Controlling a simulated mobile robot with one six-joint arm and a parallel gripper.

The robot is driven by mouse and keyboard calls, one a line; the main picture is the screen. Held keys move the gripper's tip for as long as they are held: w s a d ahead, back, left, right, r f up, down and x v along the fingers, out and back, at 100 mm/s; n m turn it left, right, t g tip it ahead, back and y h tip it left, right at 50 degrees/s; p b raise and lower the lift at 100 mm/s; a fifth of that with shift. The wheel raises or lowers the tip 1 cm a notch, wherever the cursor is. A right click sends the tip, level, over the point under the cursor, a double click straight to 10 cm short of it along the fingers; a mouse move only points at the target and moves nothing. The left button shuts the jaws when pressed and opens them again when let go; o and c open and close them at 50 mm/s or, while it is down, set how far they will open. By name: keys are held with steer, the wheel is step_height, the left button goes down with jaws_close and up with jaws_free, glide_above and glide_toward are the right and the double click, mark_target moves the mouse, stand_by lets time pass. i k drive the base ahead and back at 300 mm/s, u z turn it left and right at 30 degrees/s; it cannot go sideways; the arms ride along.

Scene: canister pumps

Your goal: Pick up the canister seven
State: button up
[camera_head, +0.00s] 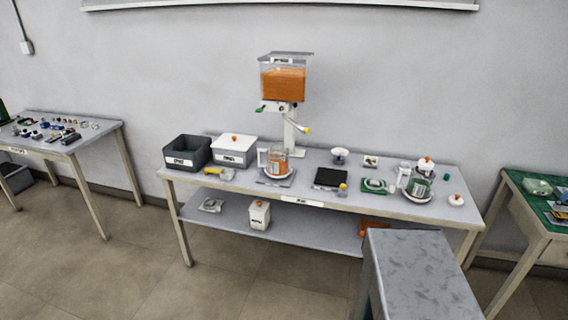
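No number seven is legible, so I cannot tell which vessel is canister seven. A clear handled vessel with orange contents (277,162) stands on the middle table below a dispenser. A small white lidded canister (259,216) with a dark label stands on the lower shelf. My gripper is not in view.
The dispenser (284,84) holds orange contents. A dark bin (187,152), white lidded box (234,151), black pad (330,178) and bowl (340,155) are on the table (385,205). A grey-topped block (420,265) covers the table's front right. Open floor (130,275) lies left.

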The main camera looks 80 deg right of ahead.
mark_target(277, 167)
steer(key=z, duration=0.55)
steer(key=i, duration=0.55)
steer(key=z, duration=0.75)
steer(key=i, duration=0.5)
steer(key=z, duration=0.2)
